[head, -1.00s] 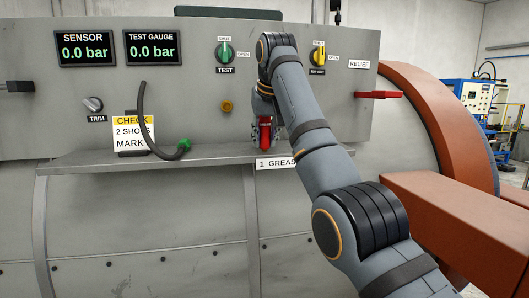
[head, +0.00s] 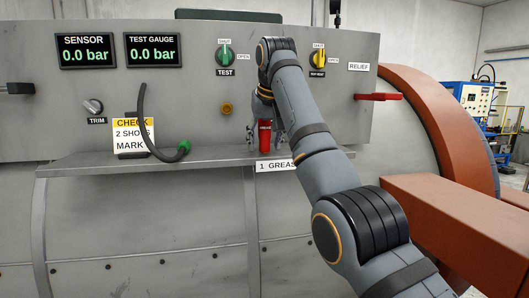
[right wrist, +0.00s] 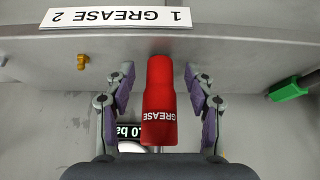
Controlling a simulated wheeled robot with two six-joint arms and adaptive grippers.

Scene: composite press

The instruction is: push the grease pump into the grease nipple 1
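The red grease pump (head: 265,134), marked GREASE, stands at the ledge just above the "1 GREASE" label; it also shows in the right wrist view (right wrist: 159,105), its narrow end against the grey ledge. My right gripper (right wrist: 159,72) is open around it, with a visible gap between each finger and the pump. In the head view the right gripper (head: 264,138) is partly covered by its own arm. Grease nipple 1 itself is hidden, apparently behind the pump's end. A brass fitting (right wrist: 83,61) sits by the "2" end of the label. My left gripper is not in view.
The label strip (right wrist: 115,17) runs along the ledge. A black hose with a green end (head: 183,147) hangs left of the pump. A brass knob (head: 227,109) and the green TEST valve (head: 225,55) are on the panel above. A red lever (head: 378,96) juts out at right.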

